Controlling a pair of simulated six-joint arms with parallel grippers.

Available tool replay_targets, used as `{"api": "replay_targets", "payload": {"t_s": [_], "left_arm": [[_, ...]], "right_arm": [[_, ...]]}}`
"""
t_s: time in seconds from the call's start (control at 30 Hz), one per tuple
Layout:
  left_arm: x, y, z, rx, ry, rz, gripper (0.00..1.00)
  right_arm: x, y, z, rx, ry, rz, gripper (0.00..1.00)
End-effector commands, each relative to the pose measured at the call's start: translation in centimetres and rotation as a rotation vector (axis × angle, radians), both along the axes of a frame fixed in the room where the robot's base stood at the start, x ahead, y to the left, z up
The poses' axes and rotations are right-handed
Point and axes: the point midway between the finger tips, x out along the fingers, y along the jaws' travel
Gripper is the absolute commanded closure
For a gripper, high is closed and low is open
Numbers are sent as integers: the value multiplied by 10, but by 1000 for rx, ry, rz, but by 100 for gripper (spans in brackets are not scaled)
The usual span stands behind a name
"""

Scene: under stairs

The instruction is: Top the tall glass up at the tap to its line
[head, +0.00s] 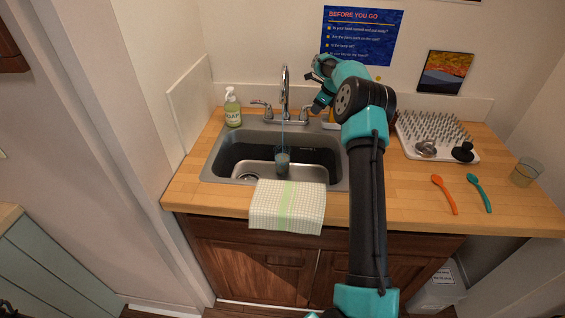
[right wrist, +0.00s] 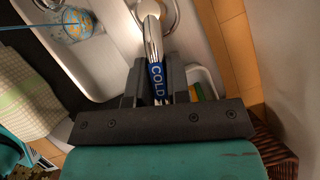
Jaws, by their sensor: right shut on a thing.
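The tall glass (head: 282,162) stands in the sink basin under the spout of the tap (head: 285,90). A thin stream of water runs from the spout into it. The glass holds water, but its line and exact level are too small to tell. It also shows at the upper left of the right wrist view (right wrist: 76,24). My right gripper (head: 315,107) is at the tap's right-hand handle. In the right wrist view its fingers are shut on the cold handle (right wrist: 155,72), with its blue COLD label between them.
A soap bottle (head: 233,108) stands left of the sink (head: 216,172). A checked towel (head: 287,206) hangs over the front edge. To the right are a drying mat (head: 432,132), an orange spoon (head: 445,194), a teal spoon (head: 480,192) and another glass (head: 526,173).

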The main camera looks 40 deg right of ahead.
Motion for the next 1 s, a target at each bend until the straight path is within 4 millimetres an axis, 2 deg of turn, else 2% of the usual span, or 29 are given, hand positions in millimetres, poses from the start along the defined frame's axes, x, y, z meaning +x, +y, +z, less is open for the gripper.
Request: {"api": "replay_targets", "payload": {"t_s": [0.27, 0.8, 1.0], "left_arm": [[0, 0, 0, 0, 0, 0, 57], [0, 0, 0, 0, 0, 0, 57], [0, 0, 0, 0, 0, 0, 57]], "right_arm": [[-1, -2, -1, 0, 4, 15, 100], [9, -14, -2, 0, 2, 279, 100], [13, -17, -1, -1, 0, 319, 100]]}}
